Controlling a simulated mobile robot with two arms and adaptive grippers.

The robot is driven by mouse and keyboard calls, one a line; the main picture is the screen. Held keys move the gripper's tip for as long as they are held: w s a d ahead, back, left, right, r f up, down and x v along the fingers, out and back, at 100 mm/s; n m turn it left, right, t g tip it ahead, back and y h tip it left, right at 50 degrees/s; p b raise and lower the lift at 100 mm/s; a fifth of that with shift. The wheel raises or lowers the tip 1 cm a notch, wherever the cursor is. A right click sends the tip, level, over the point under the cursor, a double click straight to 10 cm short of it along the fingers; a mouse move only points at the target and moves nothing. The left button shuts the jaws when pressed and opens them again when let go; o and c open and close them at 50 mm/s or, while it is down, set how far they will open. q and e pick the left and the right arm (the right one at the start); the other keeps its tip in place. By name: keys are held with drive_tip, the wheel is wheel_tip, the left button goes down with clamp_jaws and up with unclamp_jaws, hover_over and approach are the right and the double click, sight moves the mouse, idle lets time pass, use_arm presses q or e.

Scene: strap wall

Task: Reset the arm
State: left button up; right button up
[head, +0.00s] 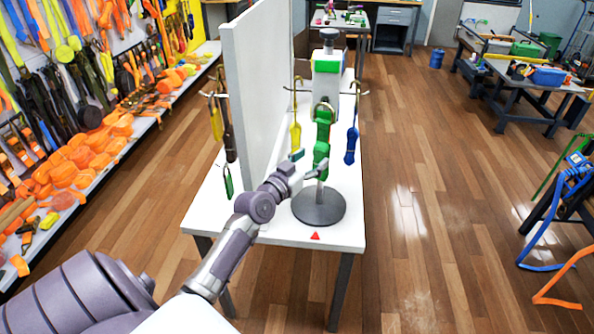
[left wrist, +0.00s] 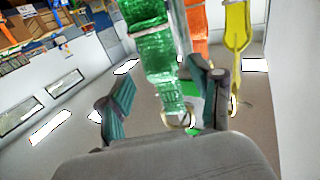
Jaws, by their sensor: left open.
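My left gripper (head: 309,163) reaches over the white table (head: 342,232) from the left and is open. It is close to a green strap (head: 322,140) that hangs from a ring above a round dark base (head: 319,207). In the left wrist view the green strap (left wrist: 158,50) hangs in front of the open fingers (left wrist: 162,102), its lower part showing between them. I cannot tell whether they touch it. My right gripper is not in view.
A white upright panel (head: 255,85) stands on the table, left of the strap. A yellow strap (head: 296,130) and a blue strap (head: 351,140) hang nearby from hooks. A green-and-white device (head: 327,80) stands behind. Wooden floor (head: 430,200) lies open to the right.

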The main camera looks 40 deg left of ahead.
use_arm(q)
drive_tip(key=s, duration=0.8)
drive_tip(key=s+d+f+n+g+b, duration=0.1)
drive_tip(key=s+f+g, duration=0.15)
drive_tip(key=f, duration=0.95)
drive_tip(key=s+d+f+g+b, duration=0.1)
drive_tip(key=f+g, duration=0.2)
drive_tip(key=f, duration=1)
drive_tip(key=s+d+f+g+b, duration=0.15)
drive_tip(key=s+f, duration=0.25)
drive_tip(key=f, duration=0.4)
drive_tip(key=s+d+f+g+p, duration=0.15)
drive_tip(key=s+f, duration=0.25)
drive_tip(key=f, duration=0.5)
drive_tip(key=s+d+f+m+g+b, duration=0.1)
drive_tip(key=s+d+f+g, duration=0.1)
drive_tip(key=s+f, duration=0.5)
drive_tip(key=s+d+f+m+g+b, duration=0.1)
drive_tip(key=s+d+f+g, duration=0.2)
drive_tip(key=s, duration=1.1)
drive_tip(key=s+d+f+m+g+b, duration=0.1)
drive_tip(key=s+d+f+g, duration=0.2)
drive_tip(key=s+d+f, duration=0.3)
drive_tip(key=s+f, duration=0.5)
drive_tip(key=shift+d+f+m, duration=0.2)
drive_tip(key=shift+d+m, duration=0.05)
drive_tip(key=shift+m, duration=0.05)
drive_tip(key=shift+g, duration=0.25)
